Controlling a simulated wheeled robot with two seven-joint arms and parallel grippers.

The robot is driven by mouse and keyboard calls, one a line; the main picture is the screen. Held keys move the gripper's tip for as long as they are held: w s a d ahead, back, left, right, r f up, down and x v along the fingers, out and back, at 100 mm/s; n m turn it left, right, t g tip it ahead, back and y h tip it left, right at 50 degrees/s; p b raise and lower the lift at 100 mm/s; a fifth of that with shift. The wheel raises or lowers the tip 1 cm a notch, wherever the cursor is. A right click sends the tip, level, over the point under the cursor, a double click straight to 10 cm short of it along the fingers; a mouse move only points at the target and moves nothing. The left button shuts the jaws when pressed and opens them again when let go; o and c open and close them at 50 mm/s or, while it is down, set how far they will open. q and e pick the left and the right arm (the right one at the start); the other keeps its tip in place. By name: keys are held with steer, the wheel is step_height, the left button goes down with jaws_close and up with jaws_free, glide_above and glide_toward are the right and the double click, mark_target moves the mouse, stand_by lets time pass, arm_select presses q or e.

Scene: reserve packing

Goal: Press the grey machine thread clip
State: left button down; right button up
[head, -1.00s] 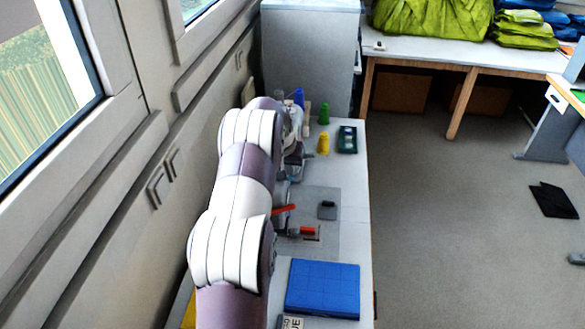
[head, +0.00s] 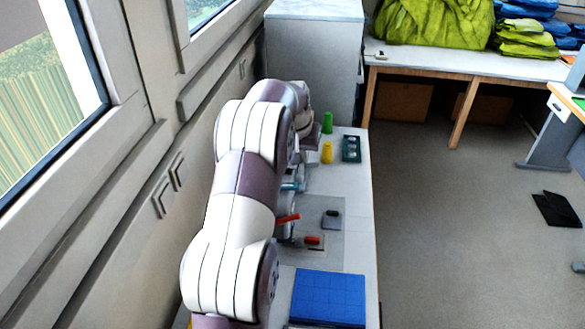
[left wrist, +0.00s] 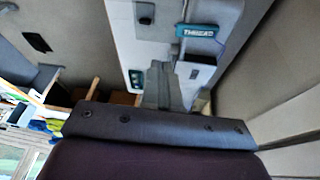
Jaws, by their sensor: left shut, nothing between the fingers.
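A teal label reading "THREAD" (left wrist: 197,31) shows in the left wrist view, with a thin grey bar running from it beside a pale panel (left wrist: 197,78). In the head view the teal piece (head: 291,186) is partly hidden behind my left arm. I cannot make out the grey thread clip for certain in either view. My left gripper (left wrist: 163,72) is shut and empty, its grey fingers close to the bar and panel in the picture; I cannot tell whether they touch anything. In the head view it (head: 313,138) is small, at the arm's far end. My right gripper is not in view.
A yellow cone (head: 327,153), a green cone (head: 328,122) and a dark green tray (head: 351,147) stand at the bench's far end. A red lever (head: 288,218), a grey block (head: 331,219) and a blue mat (head: 328,297) lie nearer. The wall bounds the left; open floor lies right.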

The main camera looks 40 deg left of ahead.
arm_select(q)
steer(key=shift+s+d+r, duration=0.1)
steer(key=shift+d+r, duration=0.25)
steer(key=shift+r, duration=0.2)
steer(key=shift+d+r, duration=0.3)
steer(key=shift+r, duration=0.25)
steer(key=shift+d, duration=0.15)
